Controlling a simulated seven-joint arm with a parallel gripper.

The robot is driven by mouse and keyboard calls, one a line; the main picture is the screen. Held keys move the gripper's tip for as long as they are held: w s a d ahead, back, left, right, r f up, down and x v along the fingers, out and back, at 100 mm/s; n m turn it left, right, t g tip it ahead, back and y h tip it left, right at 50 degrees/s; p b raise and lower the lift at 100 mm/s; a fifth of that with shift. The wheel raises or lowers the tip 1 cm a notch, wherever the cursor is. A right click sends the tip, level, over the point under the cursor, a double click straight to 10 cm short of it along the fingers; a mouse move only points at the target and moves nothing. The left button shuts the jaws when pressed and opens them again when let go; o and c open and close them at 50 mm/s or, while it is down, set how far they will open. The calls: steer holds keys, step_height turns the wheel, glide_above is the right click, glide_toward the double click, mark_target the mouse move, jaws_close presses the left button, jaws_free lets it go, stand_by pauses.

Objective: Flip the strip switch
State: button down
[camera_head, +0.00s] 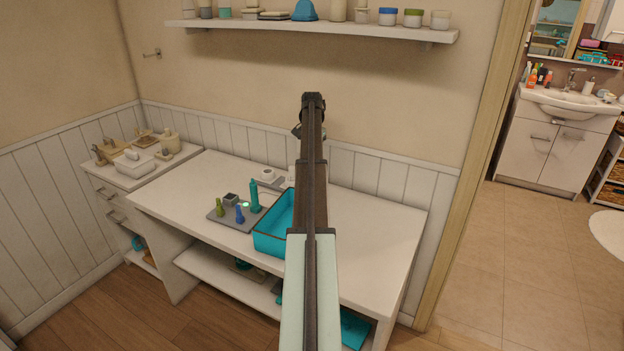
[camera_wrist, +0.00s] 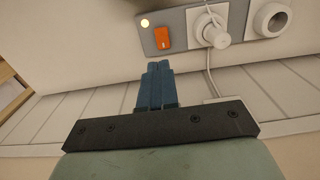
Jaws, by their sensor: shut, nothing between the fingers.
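The grey power strip (camera_wrist: 178,42) lies across the top of the wrist view, with an orange rocker switch (camera_wrist: 162,38), a pale lit lamp (camera_wrist: 145,22), a white plug (camera_wrist: 211,30) with its cord and an open round socket (camera_wrist: 271,20). My gripper (camera_wrist: 158,66) is shut and empty. Its blue fingertips point at the strip, just below the switch in the picture, with a small gap visible. In the head view, part of the strip (camera_head: 270,179) shows at the back of the white desk (camera_head: 190,185); my arm hides the gripper and the switch.
A teal box (camera_head: 270,240) stands on the desk beside my arm. Left of it is a grey tray (camera_head: 225,218) with small bottles. A side cabinet (camera_head: 105,180) holds a white tray and pots. A wall shelf (camera_head: 340,30) hangs above. The desk's right end is clear.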

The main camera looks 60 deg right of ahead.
steer(key=shift+f, duration=0.15)
step_height(320, 180, down, 14)
steer(key=shift+r, duration=0.15)
stand_by(0.4)
steer(key=shift+a, duration=0.1)
